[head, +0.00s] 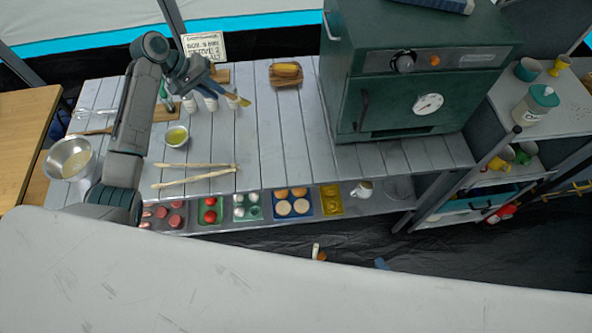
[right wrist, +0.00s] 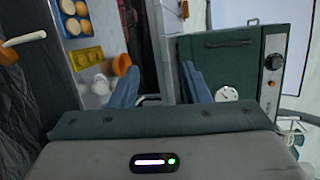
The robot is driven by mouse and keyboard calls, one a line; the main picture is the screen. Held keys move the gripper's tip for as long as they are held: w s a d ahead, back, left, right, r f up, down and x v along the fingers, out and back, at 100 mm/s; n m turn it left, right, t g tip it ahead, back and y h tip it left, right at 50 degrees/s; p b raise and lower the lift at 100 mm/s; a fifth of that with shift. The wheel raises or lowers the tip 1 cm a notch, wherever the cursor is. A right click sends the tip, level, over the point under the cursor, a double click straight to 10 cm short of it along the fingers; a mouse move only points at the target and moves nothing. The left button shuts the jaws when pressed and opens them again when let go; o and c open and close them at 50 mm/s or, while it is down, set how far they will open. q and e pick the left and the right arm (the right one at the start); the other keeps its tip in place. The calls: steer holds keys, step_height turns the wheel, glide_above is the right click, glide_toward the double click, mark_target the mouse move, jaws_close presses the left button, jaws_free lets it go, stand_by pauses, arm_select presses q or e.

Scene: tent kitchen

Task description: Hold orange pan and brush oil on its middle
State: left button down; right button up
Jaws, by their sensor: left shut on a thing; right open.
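My left gripper (head: 208,84) is above the far left of the slatted counter. It is shut on a slim brush (head: 238,99), whose pale tip points right. A cream handle (head: 316,249) with a bit of orange, likely the orange pan, shows low in the head view. A similar handle (right wrist: 25,38) is at the left edge of the right wrist view; the pan's middle is hidden. My right gripper (right wrist: 163,85) is open and empty.
Two pale sticks (head: 195,175) and a metal bowl (head: 72,160) are on the counter. A green oven (head: 425,80) stands at its right. Food trays (head: 245,207) fill the lower shelf. A pale surface hides the bottom of the head view.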

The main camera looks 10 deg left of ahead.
steer(key=shift+f, duration=0.1)
steer(key=v, duration=0.7)
stand_by(0.5)
stand_by(0.6)
arm_select(q)
steer(key=s+d+r+b, duration=0.2)
steer(key=s+d+b, duration=0.1)
steer(key=s+d, duration=0.3)
steer(key=s+d+r+n+b, duration=0.1)
steer(key=s+d+r+b, duration=0.1)
steer(key=s+d, duration=0.3)
steer(key=shift+s+d+r+n+t+b, duration=0.35)
steer(key=shift+s+b, duration=0.4)
steer(key=shift+s, duration=0.25)
arm_select(e)
steer(key=s+d+f+n+g+h, duration=0.3)
steer(key=s+f+n+g, duration=0.1)
steer(key=f, duration=1.2)
steer(key=s+d+f+n+g+h, duration=0.3)
steer(key=d+f+n+g, duration=0.1)
steer(key=f, duration=1.2)
steer(key=s+d+f+n+g+h, duration=0.3)
steer(key=s+f+n+g, duration=0.1)
steer(key=f, duration=1.3)
steer(key=shift+s+d+n, duration=0.35)
steer(key=shift+n, duration=0.45)
steer(key=shift+c, duration=0.6)
